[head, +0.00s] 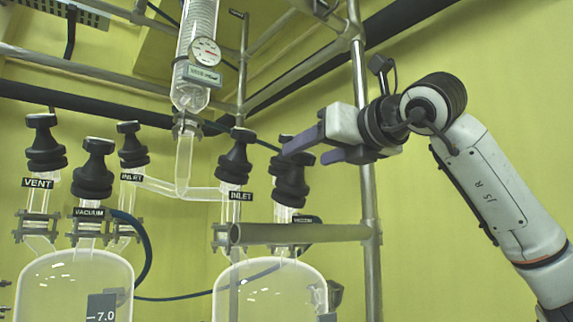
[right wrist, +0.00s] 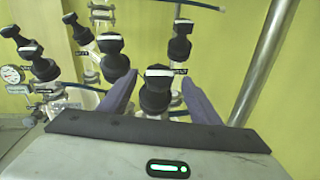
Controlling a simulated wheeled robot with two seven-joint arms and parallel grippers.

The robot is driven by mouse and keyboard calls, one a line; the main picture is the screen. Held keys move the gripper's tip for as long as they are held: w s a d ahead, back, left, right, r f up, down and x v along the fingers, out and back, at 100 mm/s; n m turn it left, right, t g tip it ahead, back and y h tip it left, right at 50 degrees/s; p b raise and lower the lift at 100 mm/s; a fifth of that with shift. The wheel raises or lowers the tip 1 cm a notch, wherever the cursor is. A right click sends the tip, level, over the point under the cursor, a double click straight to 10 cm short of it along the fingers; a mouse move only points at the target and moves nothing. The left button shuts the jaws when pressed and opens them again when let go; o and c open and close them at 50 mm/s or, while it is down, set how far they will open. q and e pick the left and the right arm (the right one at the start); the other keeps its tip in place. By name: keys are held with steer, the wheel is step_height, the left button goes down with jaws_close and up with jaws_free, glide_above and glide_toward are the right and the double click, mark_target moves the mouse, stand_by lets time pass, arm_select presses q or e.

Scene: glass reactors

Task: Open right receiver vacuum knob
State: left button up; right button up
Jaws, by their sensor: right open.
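The right glass receiver (head: 268,285) stands at the lower middle of the head view, with black ribbed knobs on its necks. Its front right knob (head: 291,182) is partly covered by my right gripper (head: 303,153), which reaches in from the right. A dark label beside this knob is too small to read surely. In the right wrist view a black knob with a pale top edge (right wrist: 156,90) stands between the open purple fingers of my right gripper (right wrist: 159,82). Gaps show on both sides of it. My left gripper is not in view.
The knob marked INLET (head: 235,158) stands just left. The left receiver (head: 75,287) carries VENT, VACUUM and INLET knobs. A horizontal metal bar (head: 300,234) crosses before the right receiver's necks. A vertical pole (head: 366,200) stands right. Another knob (right wrist: 180,45) is behind the fingers.

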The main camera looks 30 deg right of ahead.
steer(key=w+p, duration=0.1)
steer(key=w, duration=0.7)
steer(key=shift+d, duration=0.15)
steer(key=c, duration=1.1)
